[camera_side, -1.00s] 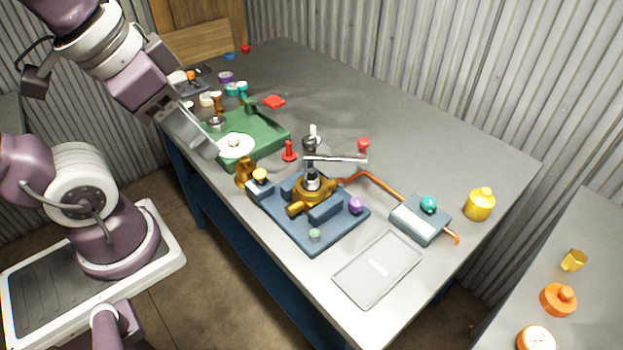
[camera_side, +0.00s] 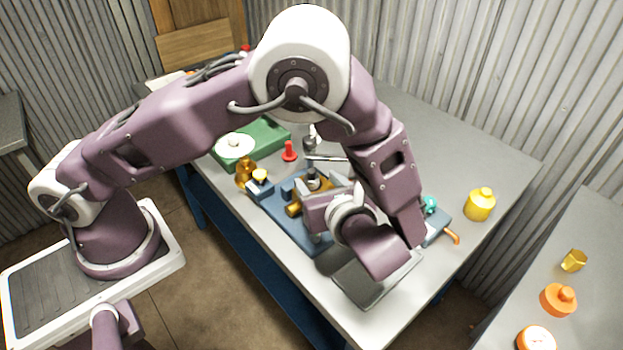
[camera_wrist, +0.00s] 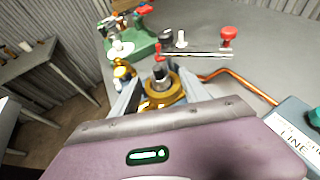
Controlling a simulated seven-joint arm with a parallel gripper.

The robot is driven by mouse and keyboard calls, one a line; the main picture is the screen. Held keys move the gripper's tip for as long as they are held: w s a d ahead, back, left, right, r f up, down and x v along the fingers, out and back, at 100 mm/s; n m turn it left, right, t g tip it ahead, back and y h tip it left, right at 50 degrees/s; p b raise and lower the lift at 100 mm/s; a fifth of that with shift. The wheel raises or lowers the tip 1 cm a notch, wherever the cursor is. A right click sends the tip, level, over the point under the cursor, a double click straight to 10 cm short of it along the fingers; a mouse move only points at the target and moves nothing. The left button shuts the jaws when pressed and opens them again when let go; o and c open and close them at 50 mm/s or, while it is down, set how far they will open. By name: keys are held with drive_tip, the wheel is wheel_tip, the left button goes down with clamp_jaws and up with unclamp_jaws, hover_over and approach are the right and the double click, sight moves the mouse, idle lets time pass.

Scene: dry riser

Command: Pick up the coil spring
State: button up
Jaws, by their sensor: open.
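I cannot make out a coil spring for certain. A small dark and silver part (camera_side: 312,180) stands upright in the brass valve body (camera_side: 294,209); whether it is the spring is too small to tell. The valve body sits on the blue fixture plate (camera_side: 290,228). In the wrist view the dark part (camera_wrist: 160,72) rises from the brass body (camera_wrist: 160,93). My gripper (camera_wrist: 163,80) is open, its two grey fingers showing to the left and right of the valve body in that view. In the side view my wrist hides much of the fixture and the fingertips.
A silver lever bar (camera_wrist: 190,56) lies close behind the valve, with a red knob (camera_wrist: 228,37) nearby. A copper pipe (camera_wrist: 245,83) runs right to a grey-blue box (camera_wrist: 298,125). A green tray (camera_side: 268,134) is at the back left; a yellow container (camera_side: 480,204) stands right.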

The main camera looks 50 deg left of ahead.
sight(313, 178)
drive_tip(key=x, duration=0.4)
drive_tip(key=shift+s, duration=0.1)
clamp_jaws()
